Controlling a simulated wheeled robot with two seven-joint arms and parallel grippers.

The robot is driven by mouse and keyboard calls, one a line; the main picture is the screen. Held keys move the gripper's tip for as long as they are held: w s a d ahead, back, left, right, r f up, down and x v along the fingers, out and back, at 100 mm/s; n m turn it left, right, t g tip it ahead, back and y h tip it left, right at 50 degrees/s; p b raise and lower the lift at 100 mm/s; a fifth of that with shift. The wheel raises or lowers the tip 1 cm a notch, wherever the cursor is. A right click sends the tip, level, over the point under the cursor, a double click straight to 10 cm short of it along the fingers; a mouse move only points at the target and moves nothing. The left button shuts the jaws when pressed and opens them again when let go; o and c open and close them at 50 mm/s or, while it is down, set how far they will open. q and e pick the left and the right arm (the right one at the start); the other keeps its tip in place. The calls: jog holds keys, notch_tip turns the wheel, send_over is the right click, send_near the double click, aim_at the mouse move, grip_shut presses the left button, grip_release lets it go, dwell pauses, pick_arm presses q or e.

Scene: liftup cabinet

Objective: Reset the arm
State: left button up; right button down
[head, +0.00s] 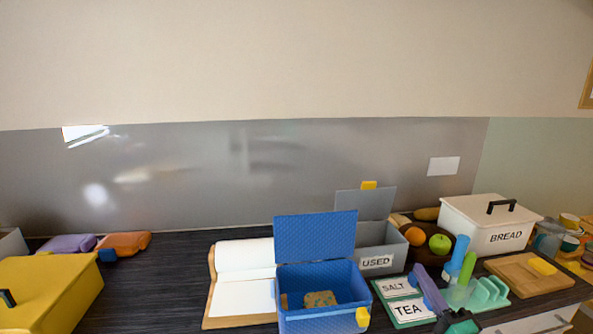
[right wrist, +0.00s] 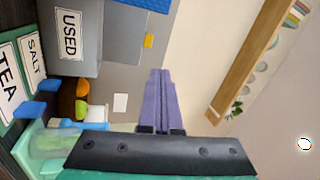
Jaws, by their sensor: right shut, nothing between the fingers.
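My right gripper (head: 418,272) shows at the lower right of the head view, with purple fingers pointing up and to the left over the counter. Its fingers are closed together and nothing is between them. In the right wrist view the purple fingers (right wrist: 158,75) lie side by side, with the dark gripper body below. In the head view the gripper appears beside the TEA canister (head: 411,310) and the SALT canister (head: 396,287), overlapping the TEA canister's edge. I cannot tell whether it touches anything. My left gripper is in neither view.
Behind are the grey USED box (head: 393,247), fruit (head: 439,243) and the BREAD box (head: 478,222). A yellow box (head: 45,285) is at left. The counter (head: 165,290) is clear between.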

jog(key=s+a+f+n+g, duration=0.2)
jog(key=f+n+g, duration=0.2)
jog(key=f, duration=0.3)
jog(key=s+a+f+n+g, duration=0.2)
jog(key=f+n+g, duration=0.2)
jog(key=f, duration=0.4)
jog(key=s+d+f+n+g+h, duration=0.1)
jog(key=s+f+n+g+h, duration=0.1)
jog(key=s+f+n+g, duration=0.45)
jog(key=s+f+n+g+h, duration=0.1)
jog(key=s+f+n+g, duration=0.2)
jog(key=s, duration=0.6)
notch_tip(320, 180, down, 23)
jog(key=s+m+g, duration=0.1)
jog(key=s, duration=0.2)
jog(key=s+d+f+g, duration=0.1)
jog(key=s+d+f, duration=0.2)
jog(key=s+f, duration=1.1)
jog(key=shift+s+h, duration=0.3)
jog(key=shift+s, duration=0.8)
